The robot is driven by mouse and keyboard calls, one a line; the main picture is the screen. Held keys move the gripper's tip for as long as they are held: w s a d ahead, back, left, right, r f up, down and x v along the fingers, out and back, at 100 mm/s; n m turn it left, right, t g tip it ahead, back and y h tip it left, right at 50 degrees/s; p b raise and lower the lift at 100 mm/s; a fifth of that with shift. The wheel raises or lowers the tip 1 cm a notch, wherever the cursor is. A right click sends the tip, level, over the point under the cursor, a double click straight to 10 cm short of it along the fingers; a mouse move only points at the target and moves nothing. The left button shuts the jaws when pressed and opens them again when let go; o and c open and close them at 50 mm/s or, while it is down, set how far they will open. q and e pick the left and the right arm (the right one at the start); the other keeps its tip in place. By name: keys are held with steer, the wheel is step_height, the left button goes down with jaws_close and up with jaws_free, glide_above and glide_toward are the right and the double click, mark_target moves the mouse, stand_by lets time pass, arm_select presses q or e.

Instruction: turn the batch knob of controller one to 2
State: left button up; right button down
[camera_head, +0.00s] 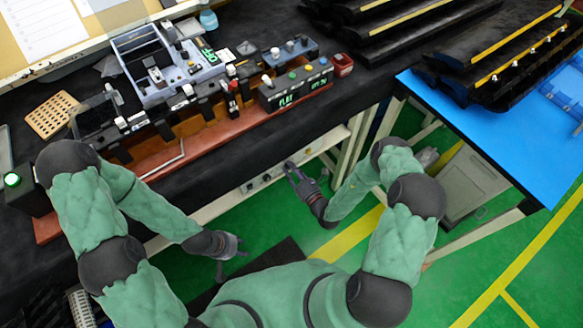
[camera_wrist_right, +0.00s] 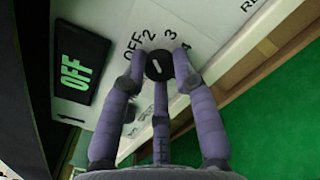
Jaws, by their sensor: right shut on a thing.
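The batch knob (camera_wrist_right: 157,66) of controller one is a small black dial with a white pointer mark, in the right wrist view. Printed labels OFF, 2, 3 and 4 stand around it on the pale panel (camera_wrist_right: 208,22). A display (camera_wrist_right: 80,65) beside it reads OFF in green, with a 1 printed near it. My right gripper (camera_wrist_right: 155,76) is shut on the knob; in the head view it is at the panel (camera_head: 292,168) under the bench edge. My left gripper (camera_head: 222,262) hangs low over the floor, away from the panel; its jaw state is unclear.
The dark bench above carries a fixture with clips (camera_head: 215,130) and displays reading FLAT. A blue table (camera_head: 480,130) with black trim parts stands at the right. A grey bin (camera_head: 470,185) is under it. Green floor lies open below.

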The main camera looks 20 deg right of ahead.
steer(key=shift+s+a+f+m, duration=0.1)
steer(key=shift+s+f+m, duration=0.1)
steer(key=shift+m, duration=0.1)
steer(key=c, duration=1)
jaws_free()
steer(key=shift+w, duration=0.1)
steer(key=shift+r, duration=0.1)
steer(key=v, duration=1.2)
